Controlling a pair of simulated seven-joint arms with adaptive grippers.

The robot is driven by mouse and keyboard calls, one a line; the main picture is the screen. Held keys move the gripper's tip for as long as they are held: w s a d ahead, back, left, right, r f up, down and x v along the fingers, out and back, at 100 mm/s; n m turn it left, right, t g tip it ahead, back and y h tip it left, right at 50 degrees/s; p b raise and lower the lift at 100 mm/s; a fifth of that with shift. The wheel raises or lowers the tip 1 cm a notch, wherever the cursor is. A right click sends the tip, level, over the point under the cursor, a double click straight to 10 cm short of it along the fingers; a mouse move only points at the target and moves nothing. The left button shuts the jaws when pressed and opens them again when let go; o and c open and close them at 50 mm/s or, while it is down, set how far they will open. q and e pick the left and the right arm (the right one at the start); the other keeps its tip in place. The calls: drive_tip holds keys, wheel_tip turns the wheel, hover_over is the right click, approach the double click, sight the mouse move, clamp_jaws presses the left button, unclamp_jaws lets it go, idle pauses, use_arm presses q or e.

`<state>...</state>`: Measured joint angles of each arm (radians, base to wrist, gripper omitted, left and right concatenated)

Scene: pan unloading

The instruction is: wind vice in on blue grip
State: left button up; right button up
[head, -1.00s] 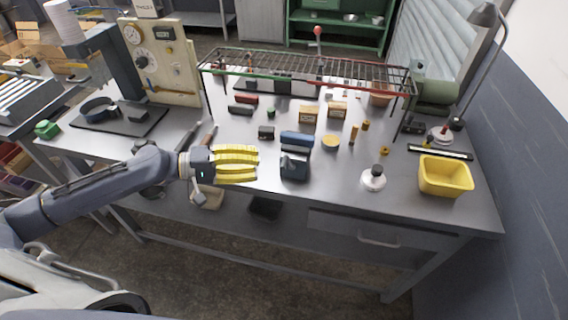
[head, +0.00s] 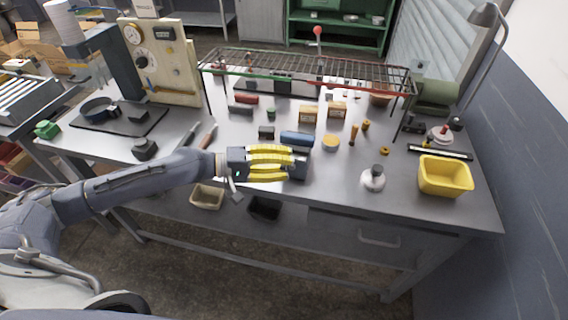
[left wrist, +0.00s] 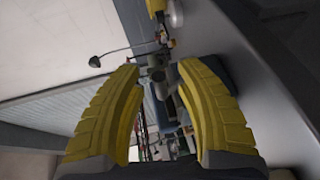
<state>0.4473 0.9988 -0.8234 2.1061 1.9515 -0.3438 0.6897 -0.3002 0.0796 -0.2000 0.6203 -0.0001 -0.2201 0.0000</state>
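The vice (head: 302,166) is a dark block near the front middle of the bench in the head view, partly hidden by my left gripper. The blue grip (head: 297,138) is a blue cylinder lying at the vice's far side; I cannot tell how its jaws bear on it. My left gripper (head: 291,161), with yellow ribbed fingers, points right, with its tips at the vice's left side. In the left wrist view the fingers (left wrist: 158,85) stand apart, with grey and dark parts showing in the gap. Contact with the vice is unclear. My right gripper is not in view.
A wire rack (head: 310,68) stands over the back of the bench. A yellow bin (head: 445,176) and a white round-based item (head: 373,178) are to the right. A yellow disc (head: 331,142) and small boxes lie behind the vice. The front right is fairly clear.

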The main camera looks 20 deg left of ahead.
use_arm(q)
drive_tip(key=shift+o, duration=0.4)
clamp_jaws()
